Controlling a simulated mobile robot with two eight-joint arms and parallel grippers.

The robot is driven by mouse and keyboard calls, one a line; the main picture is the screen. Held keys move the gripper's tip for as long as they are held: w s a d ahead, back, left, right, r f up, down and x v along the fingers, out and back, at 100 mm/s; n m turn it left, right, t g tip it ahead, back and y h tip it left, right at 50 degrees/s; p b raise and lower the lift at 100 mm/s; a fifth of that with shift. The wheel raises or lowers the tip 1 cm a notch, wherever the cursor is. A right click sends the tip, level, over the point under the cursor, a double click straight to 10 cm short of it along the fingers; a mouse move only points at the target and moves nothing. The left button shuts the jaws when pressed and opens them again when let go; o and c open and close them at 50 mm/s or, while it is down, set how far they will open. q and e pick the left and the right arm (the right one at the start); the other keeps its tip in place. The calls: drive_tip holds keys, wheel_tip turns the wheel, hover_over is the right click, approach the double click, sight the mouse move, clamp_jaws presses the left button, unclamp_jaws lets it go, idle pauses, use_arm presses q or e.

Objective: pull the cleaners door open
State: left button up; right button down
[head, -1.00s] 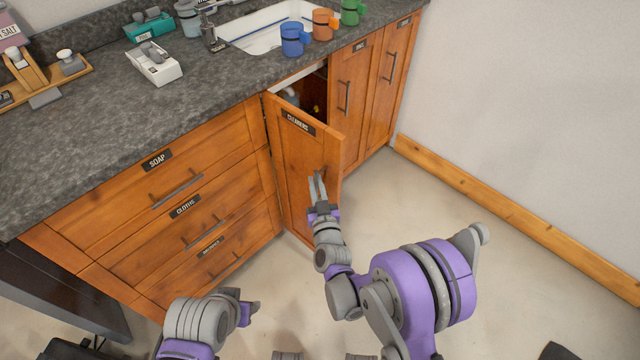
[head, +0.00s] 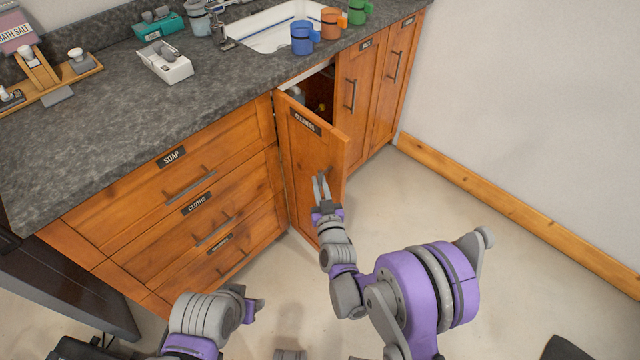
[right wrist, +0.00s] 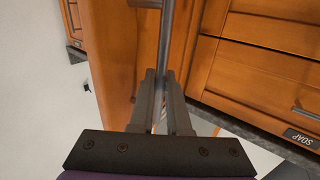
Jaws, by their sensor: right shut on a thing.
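The wooden cleaners door (head: 306,160), with its dark label (head: 305,122), stands partly open under the sink and swings out from the cabinet, hinged at its left edge. A dark gap into the cabinet shows behind its right side. My right gripper (head: 321,185) is at the door's front, near its right edge, shut on the door handle. In the right wrist view the grey bar handle (right wrist: 166,45) runs up from between the two fingers (right wrist: 162,105). My left gripper (head: 255,308) is low, in front of the drawers and away from the door; its fingers are unclear.
Drawers labelled soap (head: 190,188) and cloths (head: 205,228) lie left of the door. More cabinet doors (head: 362,95) stand to its right. Blue (head: 303,38), orange and green mugs line the sink edge (head: 262,38). The floor (head: 440,210) to the right is clear.

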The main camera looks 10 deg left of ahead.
drive_tip(key=c, duration=0.9)
unclamp_jaws()
drive_tip(key=v, duration=1.1)
drive_tip(key=shift+w+r, duration=0.1)
